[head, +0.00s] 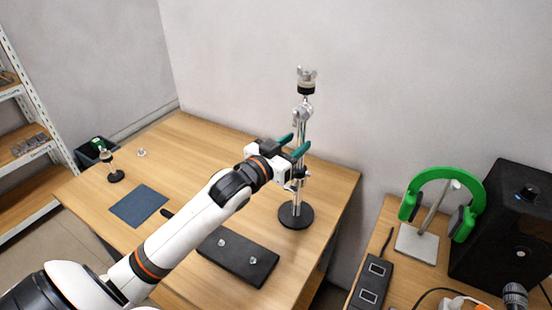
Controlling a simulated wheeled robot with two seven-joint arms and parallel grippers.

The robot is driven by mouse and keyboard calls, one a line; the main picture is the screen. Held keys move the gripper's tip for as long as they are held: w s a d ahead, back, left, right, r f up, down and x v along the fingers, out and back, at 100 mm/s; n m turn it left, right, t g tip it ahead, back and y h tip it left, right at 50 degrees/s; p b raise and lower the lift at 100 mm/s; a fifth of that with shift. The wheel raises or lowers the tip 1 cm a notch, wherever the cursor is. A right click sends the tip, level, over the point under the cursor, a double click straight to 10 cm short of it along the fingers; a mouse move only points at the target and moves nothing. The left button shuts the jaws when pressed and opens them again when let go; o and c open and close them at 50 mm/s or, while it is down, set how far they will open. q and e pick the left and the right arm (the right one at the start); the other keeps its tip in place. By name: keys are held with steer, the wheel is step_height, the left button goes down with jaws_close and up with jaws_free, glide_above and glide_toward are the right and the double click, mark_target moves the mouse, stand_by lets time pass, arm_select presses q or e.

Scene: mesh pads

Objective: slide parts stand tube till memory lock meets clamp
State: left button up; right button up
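The parts stand is a chrome stand tube (299,186) rising upright from a round black base (296,215) on the wooden table. A tilter joint (302,110) and a dark felt with a wing nut (307,82) top it. A dark clamp or memory lock shows at mid-height (297,176), partly behind my gripper; I cannot tell the two apart or see the gap between them. My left gripper (298,144) has green fingers, spread apart on either side of the upper tube below the tilter, with room between them. My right gripper is out of view.
On the table are a blue mesh pad (139,206), a black plate with two small fittings (238,257), a small stand (115,175) and a wing nut (142,153). At right, a side table carries green headphones (410,205) on a stand and a black speaker (505,225).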

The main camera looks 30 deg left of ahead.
arm_select(q)
steer(key=s+a+b, duration=0.1)
steer(key=s, duration=0.7)
steer(key=shift+s+b, duration=0.35)
steer(key=shift+s, duration=0.05)
steer(key=shift+a+f, duration=0.1)
